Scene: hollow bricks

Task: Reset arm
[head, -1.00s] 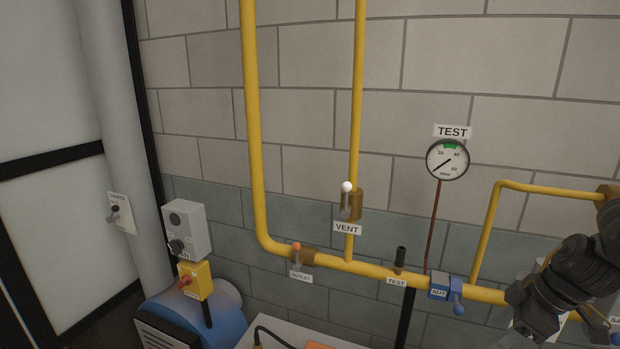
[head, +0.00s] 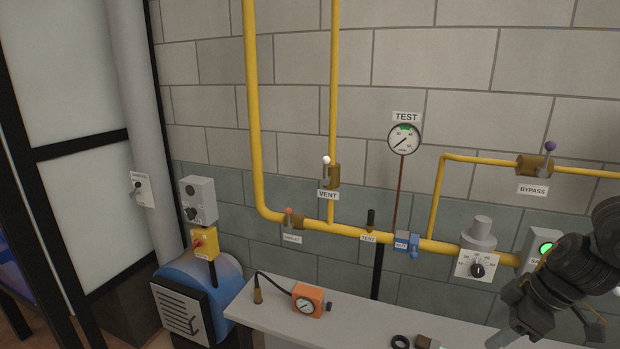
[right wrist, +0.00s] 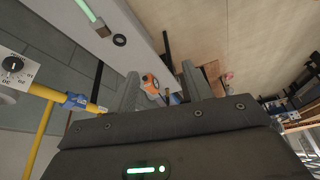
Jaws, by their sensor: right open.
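My right arm comes in at the right edge of the head view. Its dark right gripper (head: 546,338) is low in the right corner, in front of the wall pipework, with the fingertips partly cut off. In the right wrist view the same gripper (right wrist: 160,88) has its two grey fingers apart with nothing held between them. Beyond the fingers an orange gauge box (right wrist: 151,84) lies on the bench, out of reach of the fingertips. My left gripper is in neither view.
The yellow pipe (head: 345,233) carries the VENT valve (head: 331,175), a blue NUT fitting (head: 406,241) and a regulator (head: 478,262). The BYPASS valve (head: 534,166) is above right. The TEST gauge (head: 404,139) hangs on the wall. A grey bench (head: 262,314) holds the orange gauge box (head: 308,301) and a black ring (head: 400,341).

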